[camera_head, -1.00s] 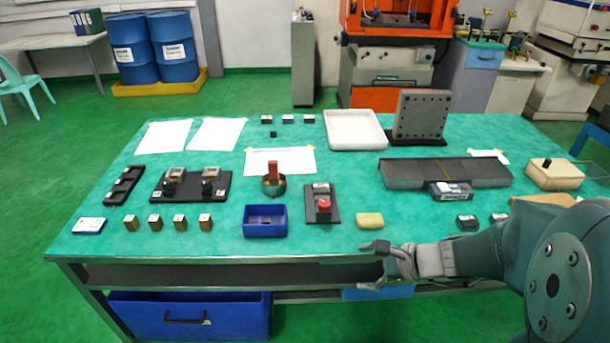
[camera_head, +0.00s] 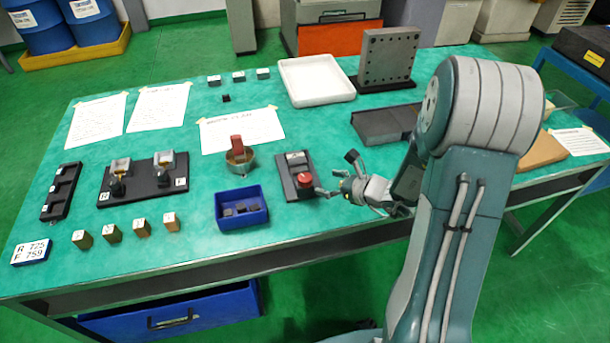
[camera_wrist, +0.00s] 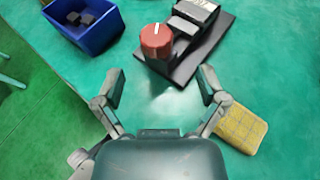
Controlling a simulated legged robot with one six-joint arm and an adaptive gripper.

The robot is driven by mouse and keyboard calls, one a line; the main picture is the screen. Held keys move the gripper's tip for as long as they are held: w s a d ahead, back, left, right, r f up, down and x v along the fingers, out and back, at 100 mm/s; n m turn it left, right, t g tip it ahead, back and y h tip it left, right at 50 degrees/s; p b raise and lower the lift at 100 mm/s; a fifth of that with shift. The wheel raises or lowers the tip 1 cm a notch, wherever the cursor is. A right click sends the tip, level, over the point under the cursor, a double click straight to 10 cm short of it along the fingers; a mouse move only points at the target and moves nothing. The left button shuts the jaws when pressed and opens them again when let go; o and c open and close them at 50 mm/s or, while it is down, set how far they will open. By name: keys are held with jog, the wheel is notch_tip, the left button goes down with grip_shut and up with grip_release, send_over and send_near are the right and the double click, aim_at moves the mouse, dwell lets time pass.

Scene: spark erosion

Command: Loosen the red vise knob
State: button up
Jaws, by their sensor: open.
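The red knob (camera_head: 306,180) is a short round cap with a white line on top. It sits at the front end of a black plate (camera_head: 286,167) that carries a dark block with a pale label behind the knob. In the wrist view the knob (camera_wrist: 156,42) stands ahead of my gripper (camera_wrist: 162,84), slightly left of centre between the fingers. My gripper is open and empty, fingers spread wide, with no contact visible. In the head view my gripper (camera_head: 338,177) hovers to the right of the knob.
A blue bin (camera_head: 241,208) with dark pieces stands left of the plate. A yellow sponge-like block (camera_wrist: 238,127) lies by the right finger. A dark flat slab (camera_head: 385,124) lies behind my gripper.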

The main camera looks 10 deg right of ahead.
aim_at(307, 178)
jog(key=x, duration=0.7)
jog(key=shift+w+a, duration=0.1)
jog(key=shift+a, duration=0.35)
jog(key=shift+d, duration=0.2)
jog(key=c, duration=1.2)
